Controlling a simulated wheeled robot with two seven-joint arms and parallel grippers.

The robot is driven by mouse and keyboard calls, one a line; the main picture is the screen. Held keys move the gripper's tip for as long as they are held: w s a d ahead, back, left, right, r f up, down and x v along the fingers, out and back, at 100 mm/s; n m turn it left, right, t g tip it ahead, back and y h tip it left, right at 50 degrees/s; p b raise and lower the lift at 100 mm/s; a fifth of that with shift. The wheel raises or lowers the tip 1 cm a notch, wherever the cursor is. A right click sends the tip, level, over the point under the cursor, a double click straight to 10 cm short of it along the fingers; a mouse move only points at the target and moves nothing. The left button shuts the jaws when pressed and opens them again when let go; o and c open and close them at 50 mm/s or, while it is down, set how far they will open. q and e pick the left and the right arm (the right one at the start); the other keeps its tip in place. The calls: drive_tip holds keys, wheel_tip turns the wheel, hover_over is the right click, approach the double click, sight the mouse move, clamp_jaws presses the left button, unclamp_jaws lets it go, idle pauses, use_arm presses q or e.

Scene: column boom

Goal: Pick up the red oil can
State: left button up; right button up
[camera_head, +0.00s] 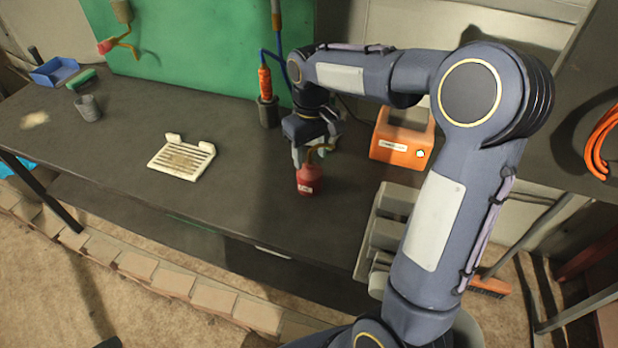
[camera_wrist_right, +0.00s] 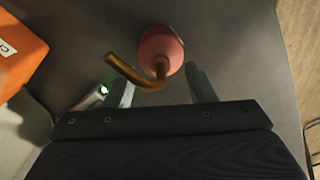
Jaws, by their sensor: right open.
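The red oil can (camera_head: 308,180) stands upright on the dark workbench, and its brass spout bends off at the top. My right gripper (camera_head: 309,158) is at the top of the can, pointing down from above. In the right wrist view the red can (camera_wrist_right: 161,45) shows just beyond the fingertips, with its curved spout reaching left. The two fingers of the right gripper (camera_wrist_right: 162,82) are spread apart, with the spout base between them in the picture. I cannot tell whether they touch it. My left gripper is not in view.
The orange box (camera_head: 402,143) stands right of the can, and the orange-handled tool in a dark holder (camera_head: 267,112) stands behind it. The cream slotted tray (camera_head: 181,158), grey cup (camera_head: 88,108) and blue bin (camera_head: 54,71) are further left. Bench between tray and can is clear.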

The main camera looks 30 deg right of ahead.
drive_tip(key=shift+f, duration=0.9)
drive_tip(key=shift+c, duration=0.3)
clamp_jaws()
